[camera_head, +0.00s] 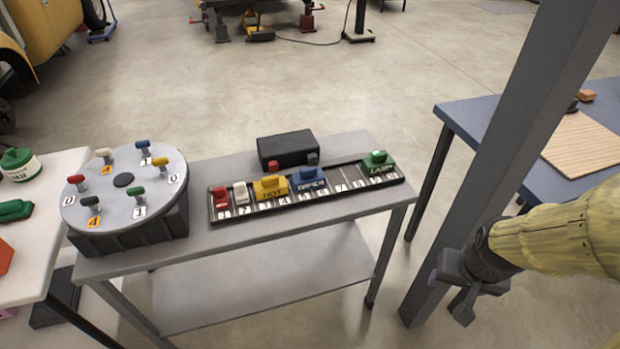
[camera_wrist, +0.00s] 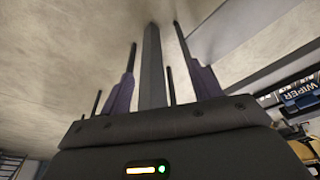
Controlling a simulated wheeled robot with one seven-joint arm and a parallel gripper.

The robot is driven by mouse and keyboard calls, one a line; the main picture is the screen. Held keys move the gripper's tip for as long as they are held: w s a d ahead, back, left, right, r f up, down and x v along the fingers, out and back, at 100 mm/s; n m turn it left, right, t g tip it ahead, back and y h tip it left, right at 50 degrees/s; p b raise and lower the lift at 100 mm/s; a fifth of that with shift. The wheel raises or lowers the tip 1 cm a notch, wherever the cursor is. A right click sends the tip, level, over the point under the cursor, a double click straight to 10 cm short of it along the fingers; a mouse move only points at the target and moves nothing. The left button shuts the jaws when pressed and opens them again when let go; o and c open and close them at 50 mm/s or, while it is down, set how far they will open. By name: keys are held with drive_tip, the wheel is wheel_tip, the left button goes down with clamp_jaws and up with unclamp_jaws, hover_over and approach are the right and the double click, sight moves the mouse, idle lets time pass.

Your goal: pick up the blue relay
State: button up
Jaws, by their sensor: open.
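The blue relay (camera_head: 308,180) sits in a long black slotted rail (camera_head: 236,214) on the grey table, between a yellow relay (camera_head: 270,188) and several bare slots. A blue block lettered WIPER, which looks like the same relay, shows at the right edge of the wrist view (camera_wrist: 303,100). My gripper (camera_head: 448,298) is at the right of the head view, beyond the table's right end and well apart from the relay. Its two fingers stand apart with nothing between them in the wrist view (camera_wrist: 155,40).
A grey post (camera_head: 497,165) rises right of the table, just behind my gripper in the head view. Red, white and green relays share the rail. A black box (camera_head: 287,148) stands behind it, and a round pegged drum (camera_head: 150,203) at left. A blue-topped table (camera_head: 480,115) is at right.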

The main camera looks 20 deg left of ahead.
drive_tip(key=shift+o, duration=0.3)
drive_tip(key=shift+w+a+f, duration=0.15)
drive_tip(key=shift+w+f, duration=0.15)
drive_tip(key=w+a+f+m+y+p, duration=0.2)
drive_tip(key=w+a+f, duration=0.1)
drive_tip(key=a+f, duration=0.4)
drive_tip(key=w+a+f+m+y+p, duration=0.2)
drive_tip(key=w+a+f+y, duration=0.1)
drive_tip(key=a+f, duration=0.35)
drive_tip(key=a+m+t+y+p, duration=0.15)
drive_tip(key=a+m+y, duration=0.35)
drive_tip(key=a, duration=0.7)
drive_tip(key=w+a+r+m+t+p, duration=0.1)
drive_tip(key=w+r+m+t, duration=0.1)
drive_tip(key=m, duration=0.4)
drive_tip(key=w+a+r+m+t+p, duration=0.1)
drive_tip(key=w+r+m+t, duration=0.1)
drive_tip(key=m+t, duration=0.3)
drive_tip(key=w+a+r+m+t+p, duration=0.1)
drive_tip(key=w+r+m+t, duration=0.1)
drive_tip(key=m, duration=0.6)
drive_tip(key=shift+w+a+r+m+t+y+p, duration=0.2)
drive_tip(key=shift+r+t, duration=0.2)
drive_tip(key=shift+r, duration=0.15)
drive_tip(key=shift+w+a+r+m+t+y+p, duration=0.1)
drive_tip(key=shift+w+r+m+t+p, duration=0.1)
drive_tip(key=shift+r+t, duration=0.25)
drive_tip(key=shift+r, duration=0.1)
